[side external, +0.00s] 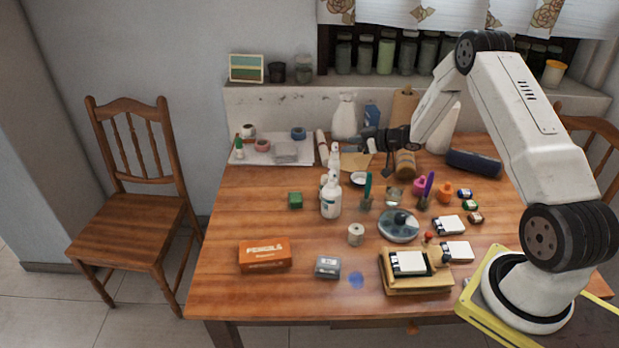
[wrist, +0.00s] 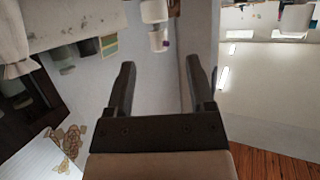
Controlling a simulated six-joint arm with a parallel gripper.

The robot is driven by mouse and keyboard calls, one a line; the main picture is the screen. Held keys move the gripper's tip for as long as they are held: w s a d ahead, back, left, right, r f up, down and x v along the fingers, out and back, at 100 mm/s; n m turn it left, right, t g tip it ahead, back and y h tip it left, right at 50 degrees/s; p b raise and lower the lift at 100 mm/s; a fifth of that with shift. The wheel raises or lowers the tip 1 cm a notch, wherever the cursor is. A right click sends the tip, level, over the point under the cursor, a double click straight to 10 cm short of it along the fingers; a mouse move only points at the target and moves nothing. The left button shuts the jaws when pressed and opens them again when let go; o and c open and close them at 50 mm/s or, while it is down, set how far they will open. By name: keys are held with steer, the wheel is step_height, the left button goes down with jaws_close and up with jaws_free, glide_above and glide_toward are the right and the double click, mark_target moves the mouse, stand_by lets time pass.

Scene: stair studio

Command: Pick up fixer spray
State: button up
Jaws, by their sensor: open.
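A white bottle (side external: 331,202) with a narrow top and a small label stands upright on the wooden table, left of the middle. A slimmer white bottle (side external: 334,157) stands just behind it. I cannot read any label, so I cannot tell which one is the fixer spray. My gripper (side external: 370,140) is above the back of the table, to the right of and higher than both bottles, touching neither. In the wrist view, my gripper (wrist: 160,75) shows two dark fingers spread wide with nothing between them.
Pens in holders (side external: 367,190), a round palette (side external: 398,232), a green cube (side external: 295,200) and a paper roll (side external: 355,236) surround the bottles. A tall white vase (side external: 344,117) stands behind. An orange pencil box (side external: 264,254) is front left.

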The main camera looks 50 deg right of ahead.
steer(key=shift+x, duration=1.3)
steer(key=shift+x, duration=2.6)
jaws_close()
